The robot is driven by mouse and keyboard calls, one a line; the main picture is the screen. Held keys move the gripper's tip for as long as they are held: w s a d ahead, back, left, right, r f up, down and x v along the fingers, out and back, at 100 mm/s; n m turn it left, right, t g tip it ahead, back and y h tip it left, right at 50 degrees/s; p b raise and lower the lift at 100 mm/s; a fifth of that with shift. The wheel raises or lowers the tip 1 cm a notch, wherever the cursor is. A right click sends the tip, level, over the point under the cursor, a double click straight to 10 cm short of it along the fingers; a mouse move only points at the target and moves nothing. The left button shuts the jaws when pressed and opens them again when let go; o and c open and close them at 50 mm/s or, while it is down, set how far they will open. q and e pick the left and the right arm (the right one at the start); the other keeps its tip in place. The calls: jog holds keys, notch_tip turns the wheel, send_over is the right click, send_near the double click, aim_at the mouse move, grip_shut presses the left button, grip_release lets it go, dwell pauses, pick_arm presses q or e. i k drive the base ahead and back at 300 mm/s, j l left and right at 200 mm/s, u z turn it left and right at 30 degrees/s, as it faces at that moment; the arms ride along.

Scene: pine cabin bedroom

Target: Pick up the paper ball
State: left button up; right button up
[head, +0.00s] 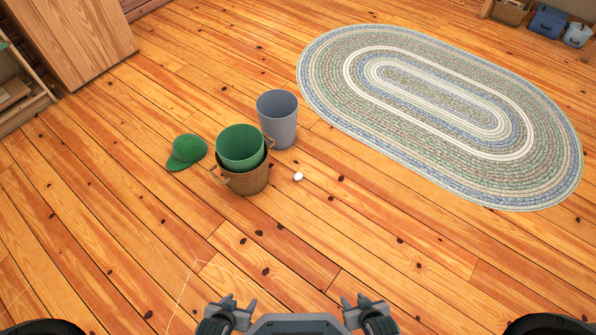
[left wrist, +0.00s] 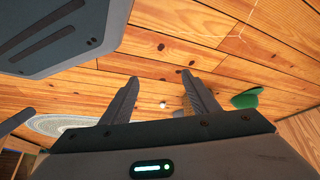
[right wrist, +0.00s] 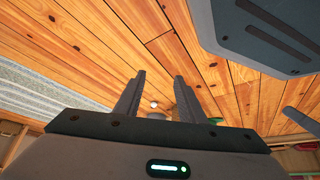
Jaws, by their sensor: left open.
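A small white paper ball (head: 298,176) lies on the wooden floor, just right of the wicker basket and below the grey bin in the head view. It also shows as a small white dot between the fingers in the left wrist view (left wrist: 163,104) and in the right wrist view (right wrist: 154,104). My left gripper (head: 237,303) is open and empty at the bottom of the head view, well short of the ball. My right gripper (head: 357,302) is open and empty beside it, also well short of the ball.
A green bin (head: 240,146) sits in a wicker basket (head: 246,181). A grey bin (head: 279,133) stands behind, and a green cap (head: 188,150) lies to the left. An oval braided rug (head: 530,190) covers the floor at right. The floor before the ball is clear.

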aim_at(298, 176)
jog(key=i+l+u, duration=0.1)
jog(key=u, duration=0.25)
jog(key=i+l+u, duration=0.1)
jog(key=u, duration=0.25)
jog(key=i+l+u, duration=0.15)
jog(key=l, duration=0.2)
jog(key=i+l+u, duration=0.1)
jog(key=l, duration=0.3)
jog(key=i+l+u, duration=0.15)
jog(key=l, duration=0.2)
jog(key=i+l, duration=0.1)
jog(key=l, duration=0.3)
jog(key=i+l, duration=0.15)
jog(key=l, duration=0.25)
jog(key=i+l, duration=0.1)
jog(key=l, duration=0.35)
jog(key=i+l+u, duration=0.1)
jog(key=l, duration=0.3)
jog(key=i+l, duration=0.1)
jog(key=l, duration=0.3)
